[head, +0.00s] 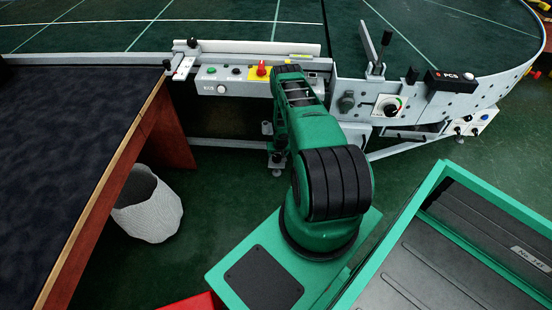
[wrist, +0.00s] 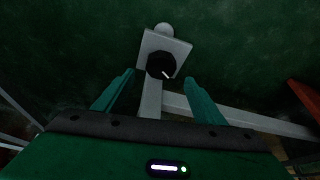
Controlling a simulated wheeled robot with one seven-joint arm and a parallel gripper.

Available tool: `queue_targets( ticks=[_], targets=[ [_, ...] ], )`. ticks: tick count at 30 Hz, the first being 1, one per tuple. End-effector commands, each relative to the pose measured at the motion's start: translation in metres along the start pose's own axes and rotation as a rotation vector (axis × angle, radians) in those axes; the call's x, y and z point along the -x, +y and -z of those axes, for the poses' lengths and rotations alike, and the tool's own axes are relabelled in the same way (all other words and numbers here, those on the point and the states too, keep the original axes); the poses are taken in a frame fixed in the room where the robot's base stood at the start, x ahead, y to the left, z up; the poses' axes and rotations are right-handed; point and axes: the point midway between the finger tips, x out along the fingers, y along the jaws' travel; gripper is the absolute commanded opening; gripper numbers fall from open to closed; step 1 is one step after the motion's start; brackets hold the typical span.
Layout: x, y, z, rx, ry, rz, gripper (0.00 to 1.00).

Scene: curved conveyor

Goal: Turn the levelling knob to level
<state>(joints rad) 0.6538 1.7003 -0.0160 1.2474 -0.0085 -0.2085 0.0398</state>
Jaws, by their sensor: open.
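The levelling knob (wrist: 159,64) is round and black, with a short white mark pointing to the lower right in the wrist view. It sits on a pale square plate (wrist: 178,45) at the end of a grey leg (wrist: 152,98). My gripper (wrist: 158,77) is open, its two green fingers on either side of the knob's near side, with nothing between them that I can see touching. The gap in depth to the knob cannot be told. In the head view my arm hides the gripper, and I cannot make out the knob clearly.
The conveyor's control panel (head: 225,88) has buttons and a red knob. A dial (head: 389,106) is on the right panel. A dark table (head: 60,120) and a white basket (head: 148,208) stand left. A grey rail (wrist: 240,116) crosses near the leg in the wrist view.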

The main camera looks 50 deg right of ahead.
Motion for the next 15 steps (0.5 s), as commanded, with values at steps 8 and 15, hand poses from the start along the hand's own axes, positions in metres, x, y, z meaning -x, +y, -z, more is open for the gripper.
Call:
queue_targets(
  ticks=[8,15],
  targets=[
    [-0.038,-0.004,-0.002,0.004,-0.001,0.002,0.64],
    [-0.058,-0.004,-0.001,0.004,0.001,0.002,0.64]
  ],
)
